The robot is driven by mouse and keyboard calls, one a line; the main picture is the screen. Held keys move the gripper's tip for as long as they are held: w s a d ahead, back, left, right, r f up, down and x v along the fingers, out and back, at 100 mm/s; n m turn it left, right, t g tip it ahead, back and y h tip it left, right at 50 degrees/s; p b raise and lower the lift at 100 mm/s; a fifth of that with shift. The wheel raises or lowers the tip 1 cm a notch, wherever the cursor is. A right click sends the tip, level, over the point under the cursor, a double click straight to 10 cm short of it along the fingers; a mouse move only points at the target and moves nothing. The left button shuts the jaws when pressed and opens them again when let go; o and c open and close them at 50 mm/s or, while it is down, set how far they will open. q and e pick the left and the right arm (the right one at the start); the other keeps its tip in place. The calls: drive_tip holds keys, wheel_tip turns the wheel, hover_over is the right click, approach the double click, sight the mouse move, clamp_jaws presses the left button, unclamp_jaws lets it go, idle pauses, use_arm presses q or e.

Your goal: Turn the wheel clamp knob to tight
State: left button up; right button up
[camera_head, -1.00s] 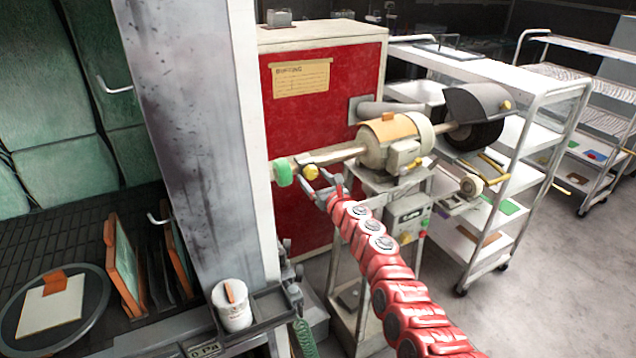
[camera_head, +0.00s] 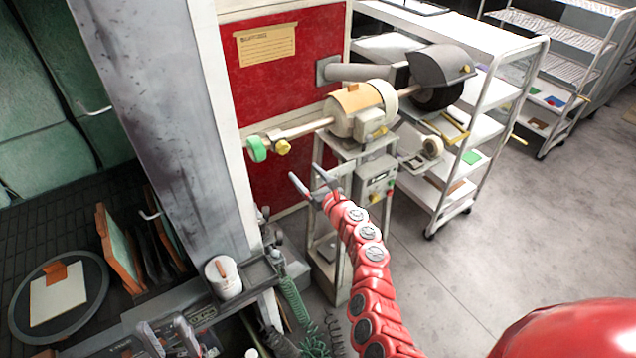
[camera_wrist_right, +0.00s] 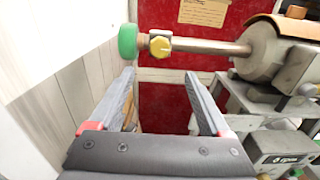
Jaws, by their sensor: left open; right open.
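The yellow clamp knob (camera_head: 283,147) sits on the pale shaft of the buffing machine (camera_head: 354,110), beside the green wheel (camera_head: 257,149) at the shaft's left end. In the right wrist view, the knob (camera_wrist_right: 160,46) appears just beyond and above the gap between my fingers, with the green wheel (camera_wrist_right: 128,41) to its left. My right gripper (camera_head: 309,180) is open and empty, below and slightly right of the knob in the head view, apart from it. My left gripper (camera_head: 163,328) is open at the bottom edge, low in front of the bench, partly cut off.
A red cabinet (camera_head: 285,85) stands behind the shaft. A grey pillar (camera_head: 165,110) stands left of the wheel. White trolleys (camera_head: 505,75) stand right; the floor there is clear.

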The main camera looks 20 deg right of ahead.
drive_tip(key=v, duration=0.5)
drive_tip(key=shift+s+d, duration=0.15)
drive_tip(key=shift+s, duration=0.15)
